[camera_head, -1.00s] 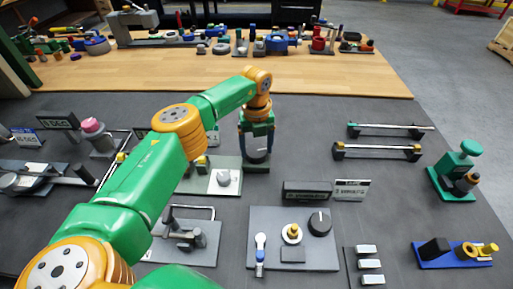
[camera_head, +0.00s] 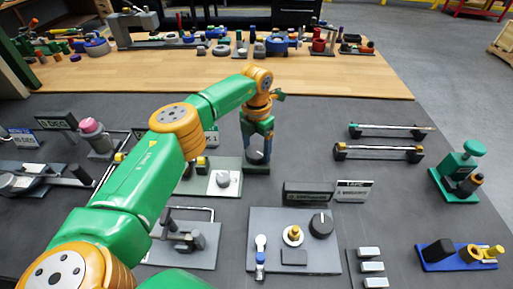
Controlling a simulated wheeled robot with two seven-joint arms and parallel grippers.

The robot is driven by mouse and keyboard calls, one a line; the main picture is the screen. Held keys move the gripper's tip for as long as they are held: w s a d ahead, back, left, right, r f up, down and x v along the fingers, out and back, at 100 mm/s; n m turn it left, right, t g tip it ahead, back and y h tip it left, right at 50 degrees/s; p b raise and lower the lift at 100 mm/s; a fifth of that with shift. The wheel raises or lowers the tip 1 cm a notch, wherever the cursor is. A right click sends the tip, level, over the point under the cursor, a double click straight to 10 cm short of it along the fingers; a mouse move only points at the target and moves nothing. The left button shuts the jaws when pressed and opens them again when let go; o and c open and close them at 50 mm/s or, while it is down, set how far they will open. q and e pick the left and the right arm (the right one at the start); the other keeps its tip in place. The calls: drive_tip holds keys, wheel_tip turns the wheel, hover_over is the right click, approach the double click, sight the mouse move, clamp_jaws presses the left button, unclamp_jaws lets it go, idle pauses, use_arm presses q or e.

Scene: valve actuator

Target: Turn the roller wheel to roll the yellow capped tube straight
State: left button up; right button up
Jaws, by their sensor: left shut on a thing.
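The gripper is shut on this part. A small yellow-topped piece (camera_head: 202,163) stands on the plate to the left, partly behind my arm. I cannot tell whether it is the capped tube. A grey knob (camera_head: 222,179) sits on the plate's white panel. My right gripper is not in view.
Two bar racks, one with yellow ends (camera_head: 378,151), and a green press (camera_head: 461,172) stand on the right. A panel with knobs (camera_head: 290,270) and grey blocks (camera_head: 371,267) lie in front. Dark mat is clear between the gripper and the racks.

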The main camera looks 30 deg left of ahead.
use_arm(q)
drive_tip(key=m, duration=0.4)
drive_tip(key=shift+w+r+m, duration=0.1)
drive_tip(key=shift+r+m, duration=0.05)
drive_tip(key=shift+m, duration=0.15)
drive_tip(key=m, duration=0.3)
drive_tip(key=shift+m, duration=0.4)
drive_tip(key=m, duration=0.4)
drive_tip(key=shift+b, duration=0.3)
drive_tip(key=m, duration=0.8)
drive_tip(key=shift+m, duration=0.3)
drive_tip(key=m, duration=0.9)
drive_tip(key=shift+m, duration=1.9)
